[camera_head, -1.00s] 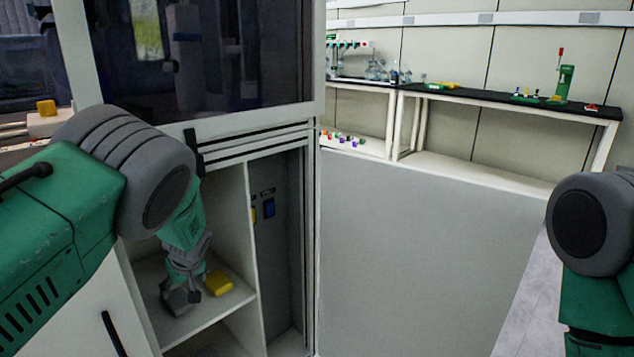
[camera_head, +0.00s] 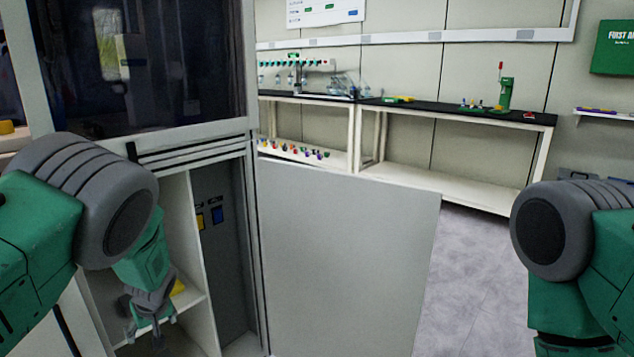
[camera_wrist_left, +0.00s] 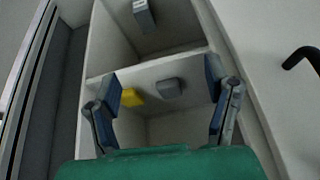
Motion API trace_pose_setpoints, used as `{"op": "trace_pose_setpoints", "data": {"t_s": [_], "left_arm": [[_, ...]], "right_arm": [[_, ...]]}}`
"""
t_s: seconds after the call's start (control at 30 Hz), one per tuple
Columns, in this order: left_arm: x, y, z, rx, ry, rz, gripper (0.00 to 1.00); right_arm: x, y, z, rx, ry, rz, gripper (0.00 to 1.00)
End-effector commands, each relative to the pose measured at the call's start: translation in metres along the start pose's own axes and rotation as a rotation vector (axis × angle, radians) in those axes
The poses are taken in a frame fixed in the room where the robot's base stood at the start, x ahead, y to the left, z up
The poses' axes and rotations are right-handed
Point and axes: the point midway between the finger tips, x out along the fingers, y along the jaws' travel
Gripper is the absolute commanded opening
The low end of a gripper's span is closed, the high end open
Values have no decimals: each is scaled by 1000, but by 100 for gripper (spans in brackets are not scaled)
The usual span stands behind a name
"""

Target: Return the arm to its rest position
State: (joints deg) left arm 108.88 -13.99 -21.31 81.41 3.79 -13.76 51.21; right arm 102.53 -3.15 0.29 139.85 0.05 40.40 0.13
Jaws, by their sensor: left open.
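My left gripper (camera_head: 150,328) hangs at the open front of the white cabinet's shelf compartment (camera_head: 205,330). In the left wrist view its two fingers are spread wide with nothing between them (camera_wrist_left: 166,108). A yellow block (camera_wrist_left: 131,97) and a grey block (camera_wrist_left: 171,87) rest on the shelf beyond the fingertips, apart from them. The yellow block also shows partly behind my gripper in the head view (camera_head: 178,287). My right arm (camera_head: 575,240) shows at the right edge; its gripper is outside the view.
A large grey door panel (camera_head: 345,260) stands open right of the cabinet. Dark glass (camera_head: 140,60) lies above the compartment. A black handle (camera_wrist_left: 300,57) sticks out at the right in the wrist view. Benches (camera_head: 450,112) stand at the back wall; floor (camera_head: 470,270) is clear before them.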

Motion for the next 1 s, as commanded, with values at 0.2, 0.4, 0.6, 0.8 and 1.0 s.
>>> {"op": "trace_pose_setpoints", "data": {"t_s": [0.2, 0.4, 0.6, 0.8, 1.0], "left_arm": [[10, -37, 44, 98, -56, -2, 71], [12, -81, 105, 237, -130, 14, 71], [-23, -148, 206, 463, -245, 71, 71], [-96, -204, 295, 694, -345, 179, 71], [-139, -226, 330, 807, -382, 249, 71]], "right_arm": [[-12, 0, -1, 1, 0, 0, 0], [-25, 0, -1, 1, 0, 0, 0], [-48, 0, -2, 0, 0, 0, 0], [-68, 1, -4, 0, 0, 0, 0], [-75, 1, -4, 0, 0, 0, 0]]}}
